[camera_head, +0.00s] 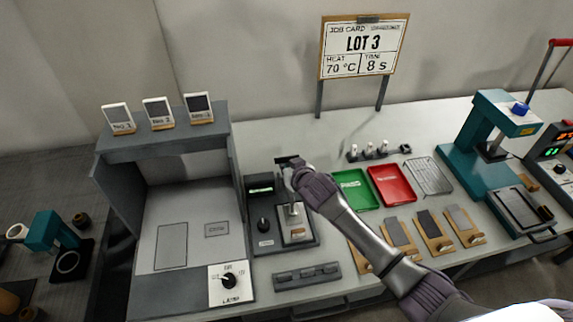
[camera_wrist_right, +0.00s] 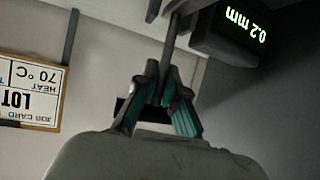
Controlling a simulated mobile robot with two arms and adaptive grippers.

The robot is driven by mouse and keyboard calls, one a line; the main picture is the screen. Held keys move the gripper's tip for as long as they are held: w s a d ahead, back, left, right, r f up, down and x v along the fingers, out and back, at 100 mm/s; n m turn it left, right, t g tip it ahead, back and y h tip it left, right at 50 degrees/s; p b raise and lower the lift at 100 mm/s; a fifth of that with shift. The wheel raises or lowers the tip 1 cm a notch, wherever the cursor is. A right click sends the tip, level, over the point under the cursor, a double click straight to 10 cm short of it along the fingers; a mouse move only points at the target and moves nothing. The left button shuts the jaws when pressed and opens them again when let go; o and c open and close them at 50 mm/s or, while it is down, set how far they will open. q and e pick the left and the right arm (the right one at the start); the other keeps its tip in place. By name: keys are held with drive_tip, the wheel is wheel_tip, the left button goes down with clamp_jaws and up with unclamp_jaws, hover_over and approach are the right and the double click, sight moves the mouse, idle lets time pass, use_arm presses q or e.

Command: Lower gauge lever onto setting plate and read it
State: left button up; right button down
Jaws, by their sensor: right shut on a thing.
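The gauge (camera_head: 262,190) is a dark box with a small lit display and a knob below it, on the bench left of my right arm. Its display (camera_wrist_right: 243,22) reads 0.2 mm in the right wrist view, upside down. A light metal plate (camera_head: 299,236) lies on the gauge's base, with a small upright piece above it. My right gripper (camera_head: 291,168) is at the top of the gauge. In the wrist view its teal fingers (camera_wrist_right: 165,92) are shut on a thin grey lever (camera_wrist_right: 172,42). Whether anything touches the plate cannot be told. My left gripper is out of view.
A green tray (camera_head: 355,188) and a red tray (camera_head: 390,186) lie right of my arm. Wooden boards with grey pieces (camera_head: 430,226) stand in front of them. A grey booth (camera_head: 160,150) is at left, a teal press (camera_head: 490,135) at right. The job card (camera_head: 363,47) reads LOT 3.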

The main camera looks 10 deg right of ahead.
drive_tip(key=shift+s+f, duration=0.25)
drive_tip(key=shift+f, duration=0.15)
drive_tip(key=c, duration=1.6)
unclamp_jaws()
drive_tip(key=shift+o, duration=0.4)
drive_tip(key=shift+r, duration=0.25)
drive_tip(key=v, duration=1.2)
drive_tip(key=shift+s, duration=0.1)
